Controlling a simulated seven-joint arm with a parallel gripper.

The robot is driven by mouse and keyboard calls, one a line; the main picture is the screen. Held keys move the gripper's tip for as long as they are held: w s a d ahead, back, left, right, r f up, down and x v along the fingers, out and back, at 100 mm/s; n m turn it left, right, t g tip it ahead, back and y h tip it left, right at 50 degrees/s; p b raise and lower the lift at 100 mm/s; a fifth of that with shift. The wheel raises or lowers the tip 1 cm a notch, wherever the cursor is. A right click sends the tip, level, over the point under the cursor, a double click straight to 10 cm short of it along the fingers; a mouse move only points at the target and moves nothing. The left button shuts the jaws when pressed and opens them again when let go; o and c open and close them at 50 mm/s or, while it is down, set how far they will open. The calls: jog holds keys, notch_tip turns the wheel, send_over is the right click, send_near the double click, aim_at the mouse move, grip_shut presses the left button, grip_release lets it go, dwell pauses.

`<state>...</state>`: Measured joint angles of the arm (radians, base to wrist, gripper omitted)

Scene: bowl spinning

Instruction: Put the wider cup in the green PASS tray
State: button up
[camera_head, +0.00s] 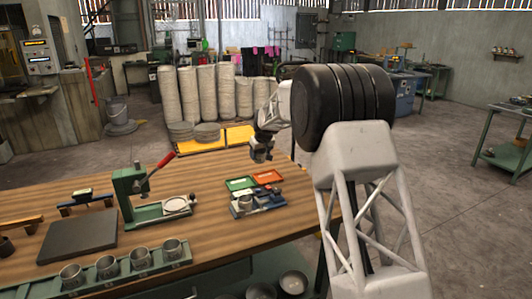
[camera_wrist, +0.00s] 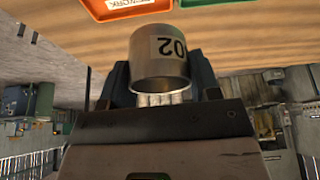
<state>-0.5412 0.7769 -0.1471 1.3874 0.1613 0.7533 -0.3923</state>
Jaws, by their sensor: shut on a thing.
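My gripper (camera_wrist: 160,85) is shut on a grey metal cup (camera_wrist: 158,55) marked "02", seen between the two fingers in the wrist view. In the head view my gripper (camera_head: 262,152) is raised above the far right part of the wooden bench, behind the trays; the held cup is too small to make out clearly there. The green tray (camera_head: 240,184) lies on the bench, left of the orange tray (camera_head: 268,177). A part of the green tray (camera_wrist: 122,4) also shows at the top edge of the wrist view. I cannot tell which cup is wider.
A small fixture (camera_head: 257,203) with a grey cup stands in front of the trays. A green press (camera_head: 135,195) with a red lever stands left of them. Several cups sit in a green rack (camera_head: 125,272) at the front edge. The orange tray's label reads REWORK.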

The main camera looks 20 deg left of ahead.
jog(key=s+a+f, duration=0.1)
jog(key=s+a, duration=0.5)
jog(key=shift+s+a+f, duration=0.2)
jog(key=shift+s+f, duration=0.05)
jog(key=shift+s, duration=0.1)
jog(key=shift+f, duration=0.2)
jog(key=shift+f, duration=3.25)
jog(key=shift+f, duration=0.35)
jog(key=o, duration=1)
jog(key=shift+r, duration=0.1)
